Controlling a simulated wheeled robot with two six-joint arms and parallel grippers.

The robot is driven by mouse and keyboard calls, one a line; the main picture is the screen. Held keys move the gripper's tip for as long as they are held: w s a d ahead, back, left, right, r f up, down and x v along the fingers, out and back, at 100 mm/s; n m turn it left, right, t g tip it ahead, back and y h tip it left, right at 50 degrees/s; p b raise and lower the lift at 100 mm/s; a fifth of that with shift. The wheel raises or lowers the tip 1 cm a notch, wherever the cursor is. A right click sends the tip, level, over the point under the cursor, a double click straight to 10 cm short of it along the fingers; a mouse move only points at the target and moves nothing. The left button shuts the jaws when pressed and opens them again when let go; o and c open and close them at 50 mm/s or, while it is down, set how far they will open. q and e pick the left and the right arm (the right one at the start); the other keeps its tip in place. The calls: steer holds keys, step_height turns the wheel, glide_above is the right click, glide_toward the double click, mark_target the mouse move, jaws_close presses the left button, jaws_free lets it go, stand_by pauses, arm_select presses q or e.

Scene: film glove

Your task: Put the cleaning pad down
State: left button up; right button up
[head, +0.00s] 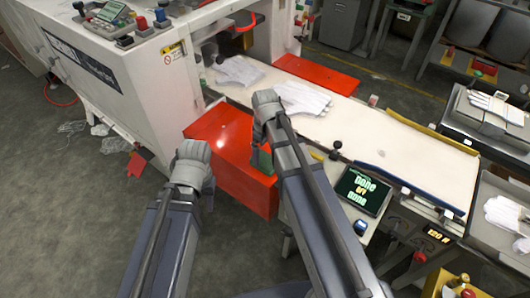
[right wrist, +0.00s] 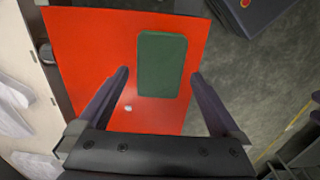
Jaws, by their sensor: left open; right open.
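The cleaning pad is a dark green rounded rectangle (right wrist: 162,50) lying flat on a red panel (right wrist: 80,60) in the right wrist view. In the head view a green edge of it (head: 262,160) shows beside my right arm, which hides the rest. My right gripper (right wrist: 160,76) is open, with its two fingers apart, one toward each side of the pad; it holds nothing. In the head view the right gripper (head: 266,102) is above the red panel near the belt. My left gripper (head: 193,150) is open, left of the red panel, with nothing seen in it.
A white belt (head: 400,150) carries white gloves (head: 300,97) at its far end. A white machine (head: 110,70) stands at the left. A small display (head: 362,190) sits right of my right arm. Trays with gloves (head: 490,110) are at the right. Grey floor is open at lower left.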

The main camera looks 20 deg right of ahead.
mark_target(265, 160)
step_height(265, 160, up, 8)
steer(key=r+p, duration=0.1)
steer(key=p, duration=0.6)
steer(key=s+a+m+h, duration=0.1)
steer(key=s+a+m, duration=0.2)
steer(key=s+a, duration=0.7)
steer(key=s, duration=0.4)
steer(key=shift+a+f+m, duration=0.25)
steer(key=shift+a+m, duration=0.05)
steer(key=shift+m, duration=0.1)
steer(key=shift+s+d, duration=0.1)
